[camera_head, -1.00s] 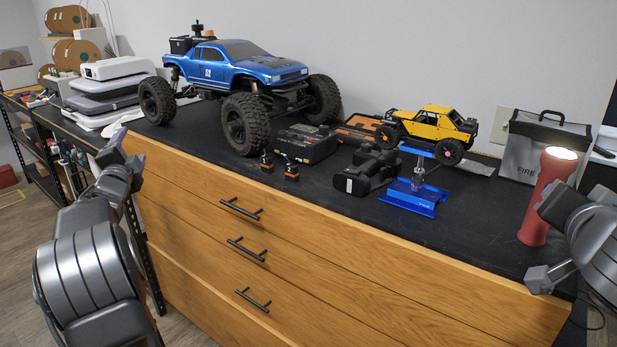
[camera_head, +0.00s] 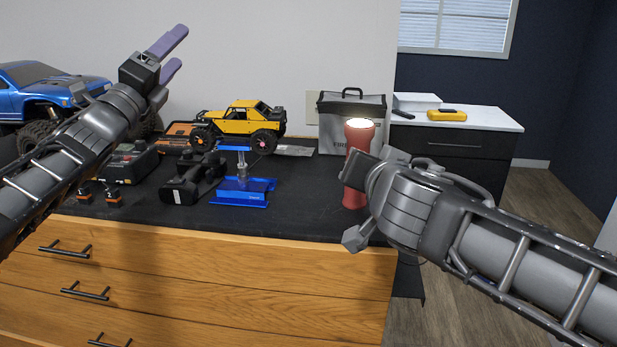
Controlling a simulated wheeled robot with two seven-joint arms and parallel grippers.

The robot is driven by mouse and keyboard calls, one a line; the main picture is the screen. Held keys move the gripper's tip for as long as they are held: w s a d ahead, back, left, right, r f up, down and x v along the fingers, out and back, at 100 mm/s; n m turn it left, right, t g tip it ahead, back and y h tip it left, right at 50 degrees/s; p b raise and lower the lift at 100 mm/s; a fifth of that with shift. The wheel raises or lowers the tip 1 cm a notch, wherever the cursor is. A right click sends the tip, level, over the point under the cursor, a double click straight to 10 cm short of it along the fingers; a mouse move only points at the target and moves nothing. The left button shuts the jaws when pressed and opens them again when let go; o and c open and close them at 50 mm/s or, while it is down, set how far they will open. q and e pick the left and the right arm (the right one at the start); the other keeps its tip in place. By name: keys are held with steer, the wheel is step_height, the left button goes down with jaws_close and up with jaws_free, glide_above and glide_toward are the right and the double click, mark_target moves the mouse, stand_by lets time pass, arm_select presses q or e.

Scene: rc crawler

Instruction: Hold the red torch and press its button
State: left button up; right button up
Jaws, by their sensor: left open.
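The red torch (camera_head: 360,136) stands upright near the right end of the black worktop, and its top face glows white. My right gripper (camera_head: 358,169) is at the torch, in front of its middle part and covering some of it. Its fingers are hidden, so I cannot tell whether they grip the torch. The torch's button cannot be made out. My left gripper (camera_head: 171,57) is raised at the upper left, well away from the torch. Its two purple fingers are apart with nothing between them.
A blue stand (camera_head: 242,192), a black power tool (camera_head: 190,180) and a yellow model crawler (camera_head: 240,124) are left of the torch. A blue truck (camera_head: 45,83) is at far left. A grey bag (camera_head: 336,133) stands behind the torch. Worktop between stand and torch is clear.

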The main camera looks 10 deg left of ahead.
arm_select(q)
steer(key=d+f+m+g+h, duration=0.2)
steer(key=d+m+g+h, duration=0.3)
steer(key=d, duration=0.6)
steer(key=d+f+m+h, duration=0.3)
steer(key=d+m, duration=0.4)
steer(key=d, duration=0.4)
steer(key=d+f+m+g, duration=0.1)
steer(key=d+f+m, duration=0.1)
steer(key=f, duration=0.4)
steer(key=w+d+f+m+g, duration=0.1)
steer(key=d+f+m+g, duration=0.1)
steer(key=f, duration=0.4)
steer(key=d+f+m+g, duration=0.2)
steer(key=f, duration=0.5)
steer(key=shift+w+d, duration=0.2)
steer(key=shift+d, duration=0.2)
steer(key=shift+x, duration=3.95)
